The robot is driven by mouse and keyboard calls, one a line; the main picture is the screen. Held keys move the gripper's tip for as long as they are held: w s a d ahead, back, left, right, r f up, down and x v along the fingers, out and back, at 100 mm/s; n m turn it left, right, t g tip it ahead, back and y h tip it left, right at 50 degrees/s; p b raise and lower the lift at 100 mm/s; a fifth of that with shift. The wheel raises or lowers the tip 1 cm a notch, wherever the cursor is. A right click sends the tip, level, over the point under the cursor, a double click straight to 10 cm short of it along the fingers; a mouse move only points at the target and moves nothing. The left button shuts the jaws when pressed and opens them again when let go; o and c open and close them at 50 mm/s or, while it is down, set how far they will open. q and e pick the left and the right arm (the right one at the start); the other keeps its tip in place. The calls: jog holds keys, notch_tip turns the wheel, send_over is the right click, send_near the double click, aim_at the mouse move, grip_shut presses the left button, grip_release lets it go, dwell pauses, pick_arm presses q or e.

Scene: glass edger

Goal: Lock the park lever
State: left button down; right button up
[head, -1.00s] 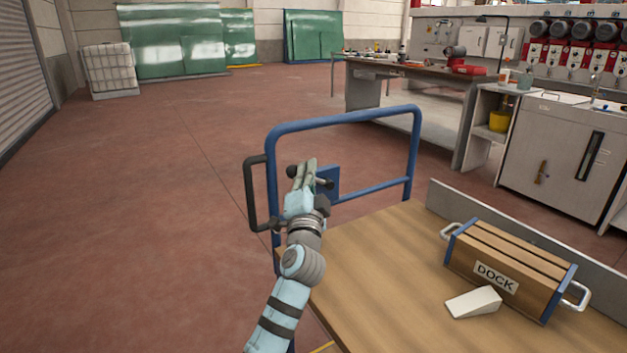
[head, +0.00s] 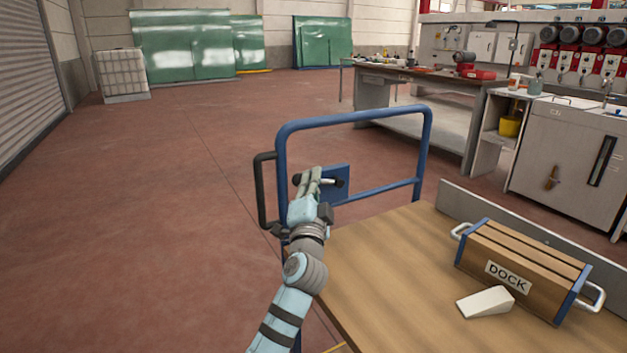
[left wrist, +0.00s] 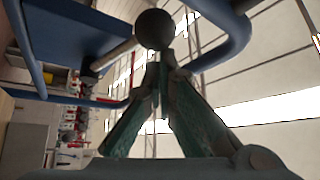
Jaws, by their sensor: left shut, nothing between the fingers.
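The park lever is a short pale rod with a dark ball knob (head: 297,179), beside a blue plate (head: 338,173) on the cart's blue frame. In the head view the rod lies nearly level, and my left gripper (head: 316,172) hides its middle. The gripper is shut and empty, with its fingers at the rod just right of the knob. In the left wrist view the knob (left wrist: 154,29) and rod (left wrist: 122,50) show just beyond the closed fingertips (left wrist: 161,62). I cannot tell whether they touch. My right gripper is out of view.
The blue tubular frame (head: 352,115) stands at the far end of the wooden cart deck (head: 385,265), with a black handle (head: 262,190) at its left. A DOCK box (head: 520,268) and a pale wedge (head: 486,302) are at the right. Open floor lies left.

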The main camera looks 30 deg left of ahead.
pick_arm(q)
jog(key=v, duration=0.7)
jog(key=shift+s, duration=0.2)
jog(key=shift+f, duration=0.15)
